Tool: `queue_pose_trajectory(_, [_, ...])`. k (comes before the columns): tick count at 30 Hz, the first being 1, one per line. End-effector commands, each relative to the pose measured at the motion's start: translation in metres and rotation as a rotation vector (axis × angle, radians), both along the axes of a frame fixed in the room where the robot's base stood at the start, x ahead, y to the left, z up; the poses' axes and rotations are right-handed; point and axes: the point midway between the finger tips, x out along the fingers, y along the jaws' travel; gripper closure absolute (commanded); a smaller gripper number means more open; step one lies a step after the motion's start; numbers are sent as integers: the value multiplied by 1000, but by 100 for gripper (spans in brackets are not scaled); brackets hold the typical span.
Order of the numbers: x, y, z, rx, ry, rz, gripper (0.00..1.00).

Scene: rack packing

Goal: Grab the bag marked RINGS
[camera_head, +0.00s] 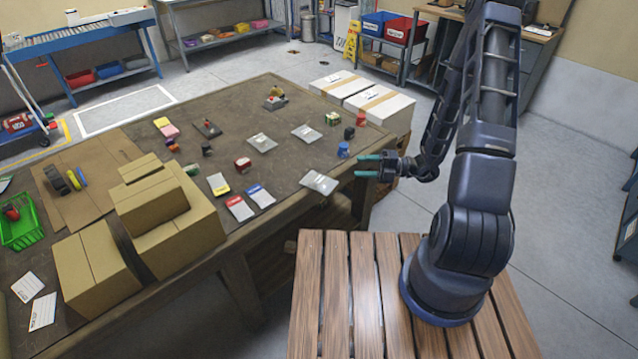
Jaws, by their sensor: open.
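Three grey flat bags with pale labels lie on the brown table: one near the right edge (319,182), one farther back (306,132) and one to its left (262,142). The labels are too small to read, so I cannot tell which bag is marked RINGS. Flat packets with a yellow (218,184), a red (240,208) and a blue (260,195) band lie nearer the front; their print is also unreadable. My gripper (366,165) has teal fingers, spread apart and empty. It is at the table's right edge, pointing left, to the right of the nearest grey bag.
The table (285,175) also bears a blue item (343,150), a red item (361,119) and several small blocks. Cardboard boxes (150,215) and a green basket (20,222) stand at the left. White boxes (380,103) stand beyond the far right edge.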

Motion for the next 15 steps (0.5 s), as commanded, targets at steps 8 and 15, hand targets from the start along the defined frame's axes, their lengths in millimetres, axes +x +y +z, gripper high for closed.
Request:
queue_pose_trajectory(8, [-1, 0, -68, 0, 4, 1, 49])
queue_pose_trajectory(15, [0, 2, -90, 0, 0, 1, 49])
